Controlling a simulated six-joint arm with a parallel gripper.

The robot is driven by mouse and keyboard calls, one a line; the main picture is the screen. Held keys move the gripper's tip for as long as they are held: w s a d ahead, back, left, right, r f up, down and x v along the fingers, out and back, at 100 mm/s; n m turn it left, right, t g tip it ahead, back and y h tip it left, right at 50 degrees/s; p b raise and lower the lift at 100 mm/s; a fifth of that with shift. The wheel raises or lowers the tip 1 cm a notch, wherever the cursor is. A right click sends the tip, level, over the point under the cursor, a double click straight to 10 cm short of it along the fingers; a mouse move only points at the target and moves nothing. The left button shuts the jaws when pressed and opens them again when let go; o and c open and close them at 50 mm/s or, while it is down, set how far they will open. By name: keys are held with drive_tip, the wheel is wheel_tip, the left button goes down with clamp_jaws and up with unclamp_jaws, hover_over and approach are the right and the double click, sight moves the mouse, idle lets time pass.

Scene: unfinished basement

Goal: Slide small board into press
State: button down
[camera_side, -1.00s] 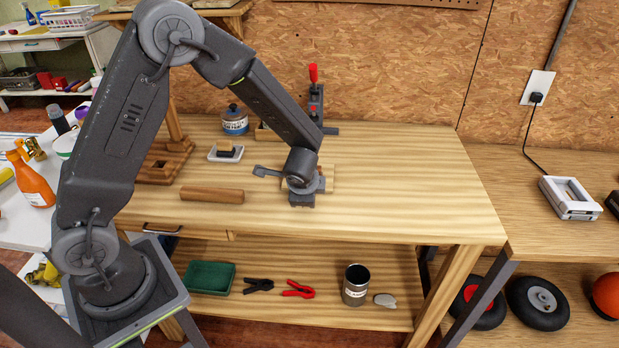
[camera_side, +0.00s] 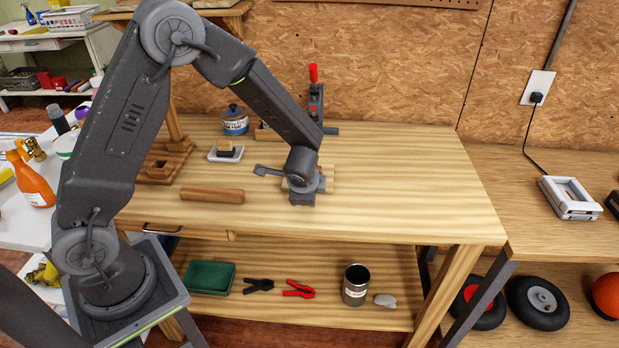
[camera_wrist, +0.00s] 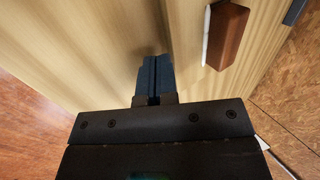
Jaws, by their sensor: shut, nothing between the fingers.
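My gripper (camera_side: 302,199) is low over the middle of the workbench in the side view, its fingers shut and empty. Light wooden pieces (camera_side: 328,180) show just behind it and on both sides; the gripper hides their middle, so I cannot tell whether one is the small board or part of the press, or whether they touch the gripper. In the wrist view the shut fingers (camera_wrist: 154,80) point at pale wood, beside a straight edge. A reddish-brown block (camera_wrist: 228,36) with a white strip along one side lies to their right.
The right side of the top is clear.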

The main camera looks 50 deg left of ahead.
drive_tip(key=shift+w+a, duration=1.4)
drive_tip(key=shift+a, duration=0.05)
drive_tip(key=shift+w+a, duration=0.25)
drive_tip(key=shift+a, duration=0.05)
drive_tip(key=shift+w+a+f, duration=0.1)
drive_tip(key=shift+w+a, duration=0.1)
drive_tip(key=shift+w, duration=0.05)
drive_tip(key=shift+w+a, duration=0.25)
drive_tip(key=shift+w+a, duration=0.2)
drive_tip(key=shift+a, duration=0.1)
drive_tip(key=shift+w+a, duration=0.25)
drive_tip(key=shift+w+a, duration=0.45)
drive_tip(key=shift+w, duration=0.05)
drive_tip(key=shift+w+a, duration=0.25)
drive_tip(key=shift+a, duration=0.05)
drive_tip(key=shift+w+a, duration=0.25)
